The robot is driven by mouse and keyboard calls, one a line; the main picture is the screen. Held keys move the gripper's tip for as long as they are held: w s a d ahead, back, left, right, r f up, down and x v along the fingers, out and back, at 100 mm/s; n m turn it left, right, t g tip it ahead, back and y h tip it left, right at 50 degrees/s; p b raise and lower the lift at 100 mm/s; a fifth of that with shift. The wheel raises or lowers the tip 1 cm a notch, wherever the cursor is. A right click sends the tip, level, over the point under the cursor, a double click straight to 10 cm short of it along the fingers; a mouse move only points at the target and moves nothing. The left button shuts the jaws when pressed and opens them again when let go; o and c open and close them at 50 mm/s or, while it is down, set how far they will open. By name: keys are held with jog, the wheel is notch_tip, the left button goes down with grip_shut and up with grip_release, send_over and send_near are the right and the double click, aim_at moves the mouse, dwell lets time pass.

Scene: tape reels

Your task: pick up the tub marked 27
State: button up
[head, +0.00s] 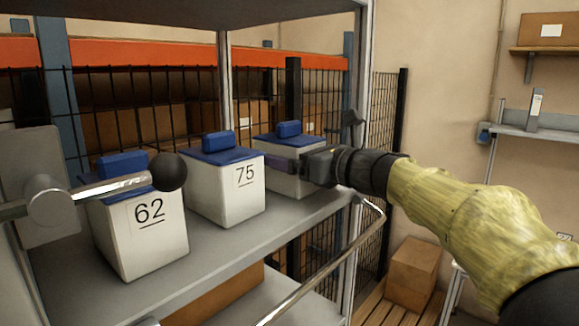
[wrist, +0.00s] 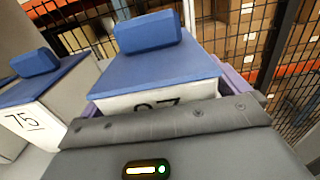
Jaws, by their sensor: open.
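The far-right tub (head: 285,180) on the shelf is white with a blue lid and a blue block on top. In the wrist view the same tub (wrist: 150,68) is straight ahead. My gripper body hides the lower part of its label; the digits look like 27, but the first is cut off. My gripper (head: 284,163) is open at this tub's front. In the wrist view, purple fingers of my gripper (wrist: 163,92) show at the tub's left and right sides. I cannot tell whether they touch it.
Tub 75 (head: 227,190) stands just left of it, and tub 62 (head: 140,235) farther left, on the same grey shelf (head: 225,262). A shelf post (head: 223,80) and black wire mesh stand behind. A curved metal rail (head: 335,262) runs in front.

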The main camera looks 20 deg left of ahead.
jog(key=c, duration=1.1)
jog(key=shift+o, duration=0.3)
notch_tip(320, 180, up, 10)
dwell(0.3)
